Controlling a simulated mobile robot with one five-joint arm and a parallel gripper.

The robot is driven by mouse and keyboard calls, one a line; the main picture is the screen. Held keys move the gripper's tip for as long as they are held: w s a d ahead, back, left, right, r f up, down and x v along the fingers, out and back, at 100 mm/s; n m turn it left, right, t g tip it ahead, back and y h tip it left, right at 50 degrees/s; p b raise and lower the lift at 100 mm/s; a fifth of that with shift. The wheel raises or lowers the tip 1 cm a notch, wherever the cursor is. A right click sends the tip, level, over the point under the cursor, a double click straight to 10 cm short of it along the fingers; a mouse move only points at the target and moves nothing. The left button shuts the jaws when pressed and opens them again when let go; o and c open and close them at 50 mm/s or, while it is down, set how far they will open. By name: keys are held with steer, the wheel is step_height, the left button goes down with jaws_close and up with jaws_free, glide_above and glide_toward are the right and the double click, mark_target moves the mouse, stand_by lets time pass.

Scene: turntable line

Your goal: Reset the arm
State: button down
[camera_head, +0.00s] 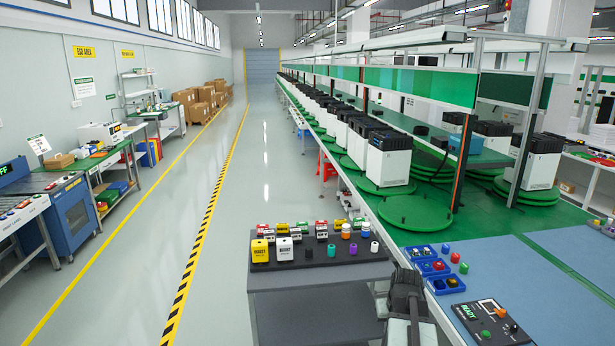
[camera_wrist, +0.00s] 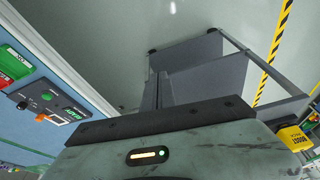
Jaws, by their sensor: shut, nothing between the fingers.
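My arm rises from the bottom edge of the head view, right of the dark cart (camera_head: 315,278). Its dark end, my gripper (camera_head: 406,285), is beside the cart's right side and left of the blue work mat (camera_head: 520,290). It is shut and holds nothing; its fingertips are hard to make out. There a worn grey-green surface with an orange light bar, which looks like my own body, fills the bottom. A grey cart frame (camera_wrist: 190,75) stands beyond it.
The cart top bears yellow and white boxes, coloured cylinders and small switch-like parts. Blue bins (camera_head: 432,267) and a control panel (camera_head: 487,322) reading READY lie on the right bench. A green turntable (camera_head: 415,212) is empty behind. The aisle floor (camera_head: 215,260) at left is clear.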

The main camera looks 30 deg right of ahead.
steer(key=w+a+n+y, duration=0.1)
steer(key=w+a+n, duration=0.25)
steer(key=a, duration=1.05)
steer(key=w+a+n+y, duration=0.15)
steer(key=w+a, duration=0.35)
steer(key=a, duration=1)
steer(key=s+a+g+h, duration=0.1)
steer(key=s+a+g, duration=0.2)
steer(key=a, duration=0.7)
steer(key=shift+s+f, duration=0.45)
steer(key=shift+s, duration=0.4)
